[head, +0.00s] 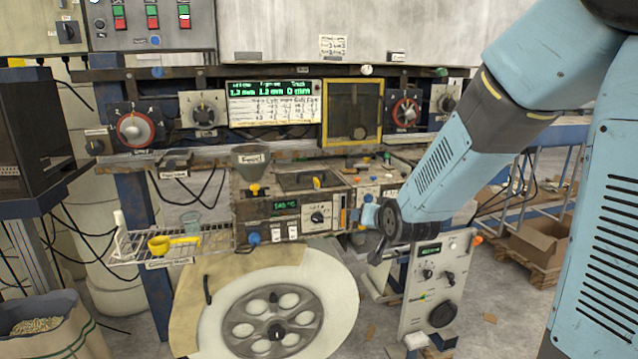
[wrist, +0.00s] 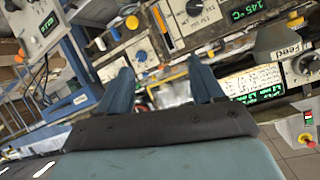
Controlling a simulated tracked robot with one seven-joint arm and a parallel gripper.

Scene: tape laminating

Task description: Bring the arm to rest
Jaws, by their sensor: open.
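My gripper (wrist: 160,78) shows in the wrist view as two dark blue fingers spread well apart, with nothing held between them. In the head view my blue arm reaches down from the upper right, and its end is in front of the right part of the laminating machine (head: 285,208). The fingers are small and partly hidden there. I cannot tell whether they touch the machine. The machine has a grey feed funnel (head: 251,158) and a green temperature readout, which also show tilted in the wrist view.
A large white reel (head: 335,305) stands below the machine. A white control box (head: 436,285) stands under my arm. A readout board (head: 274,103) hangs above.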

